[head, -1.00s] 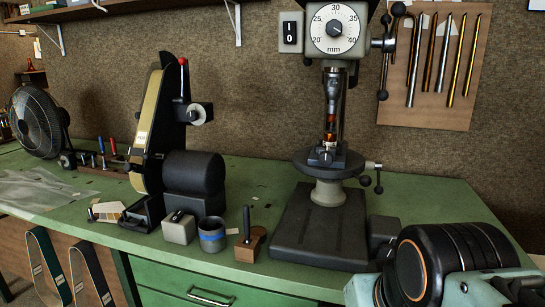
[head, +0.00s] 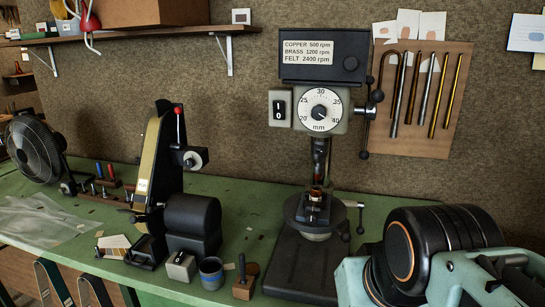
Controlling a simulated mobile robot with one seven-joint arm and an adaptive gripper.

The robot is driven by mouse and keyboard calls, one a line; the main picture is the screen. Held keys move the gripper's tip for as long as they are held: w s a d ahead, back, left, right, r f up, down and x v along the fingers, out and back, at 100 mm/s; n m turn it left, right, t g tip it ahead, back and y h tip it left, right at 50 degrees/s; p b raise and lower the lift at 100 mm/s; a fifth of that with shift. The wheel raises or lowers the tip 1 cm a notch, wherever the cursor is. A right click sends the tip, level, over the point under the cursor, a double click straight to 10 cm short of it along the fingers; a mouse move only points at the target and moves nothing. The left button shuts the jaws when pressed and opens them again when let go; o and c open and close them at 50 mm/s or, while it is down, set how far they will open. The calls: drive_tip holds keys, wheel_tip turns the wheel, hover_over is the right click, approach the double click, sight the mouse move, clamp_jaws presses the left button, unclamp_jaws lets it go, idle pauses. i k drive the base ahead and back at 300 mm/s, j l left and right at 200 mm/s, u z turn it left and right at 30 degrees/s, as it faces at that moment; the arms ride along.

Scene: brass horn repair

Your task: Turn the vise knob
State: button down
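A small dark vise (head: 313,209) sits on the round table of the drill press (head: 320,122), right of the middle of the head view. A copper-coloured piece (head: 317,194) shows at the vise, below the spindle. A dark ball-ended handle (head: 360,215) sticks out to the right of the press table. I cannot tell whether it belongs to the vise or to the table; the vise knob is not clear at this size. My arm fills the lower right corner, apart from the press. My gripper is not visible.
A rod board (head: 430,90) hangs behind. A fan (head: 36,150) stands far left.

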sight(311, 217)
drive_tip(key=k+z, duration=0.3)
drive_tip(key=z, duration=0.2)
drive_tip(key=k+l+z, duration=0.2)
drive_tip(key=z, duration=0.3)
drive_tip(key=i+j+u, duration=0.1)
drive_tip(key=i, duration=0.35)
drive_tip(key=k+l+z, duration=0.1)
drive_tip(key=k, duration=0.35)
